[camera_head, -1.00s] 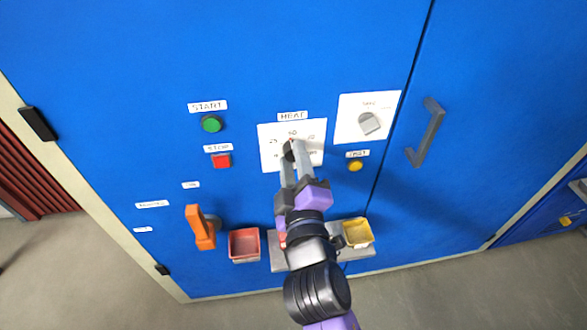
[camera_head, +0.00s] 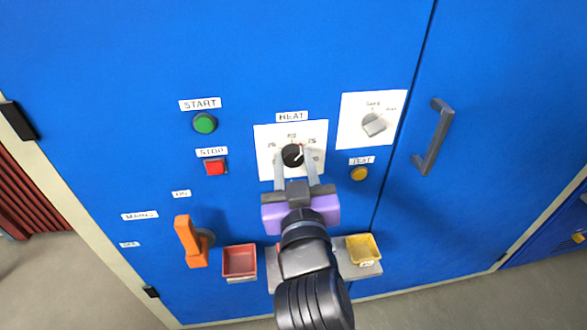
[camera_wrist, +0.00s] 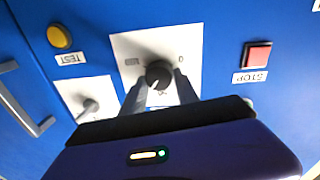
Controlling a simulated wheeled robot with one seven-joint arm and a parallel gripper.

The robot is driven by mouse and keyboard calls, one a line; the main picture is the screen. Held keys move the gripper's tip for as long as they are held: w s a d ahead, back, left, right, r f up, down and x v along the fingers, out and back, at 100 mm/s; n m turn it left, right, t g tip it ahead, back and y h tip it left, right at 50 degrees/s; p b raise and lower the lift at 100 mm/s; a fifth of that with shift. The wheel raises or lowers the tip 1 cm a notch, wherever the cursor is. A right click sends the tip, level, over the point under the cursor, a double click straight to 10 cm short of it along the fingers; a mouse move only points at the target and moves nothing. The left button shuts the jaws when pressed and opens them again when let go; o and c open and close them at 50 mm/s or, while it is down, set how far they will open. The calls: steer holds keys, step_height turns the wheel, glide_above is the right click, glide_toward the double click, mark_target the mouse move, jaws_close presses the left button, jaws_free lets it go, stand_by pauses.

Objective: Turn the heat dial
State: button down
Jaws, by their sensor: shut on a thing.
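The heat dial (camera_head: 292,155) is a round black knob with a white pointer line, on a white plate (camera_head: 264,135) under the HEAT label (camera_head: 292,116). In the head view its line slants to the upper right, towards the 75 mark. My gripper (camera_head: 295,161) is shut on the dial, with one grey finger at each side of it. In the wrist view the dial (camera_wrist: 158,74) sits between the two fingertips, which hide parts of the plate. Some of the plate's numbers are covered.
A green START button (camera_head: 205,123) and red STOP button (camera_head: 216,168) are left of the plate. A grey selector (camera_head: 374,125) and yellow TEST button (camera_head: 359,174) are right. Below are an orange lever (camera_head: 189,241), a red bin (camera_head: 240,261) and a yellow bin (camera_head: 363,249).

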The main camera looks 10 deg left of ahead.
steer(key=shift+d+f+m+b, duration=0.15)
steer(key=shift+m+b, duration=0.25)
steer(key=shift+m, duration=1.2)
steer(key=c, duration=0.9)
jaws_free()
steer(key=v, duration=0.7)
steer(key=shift+s, duration=0.4)
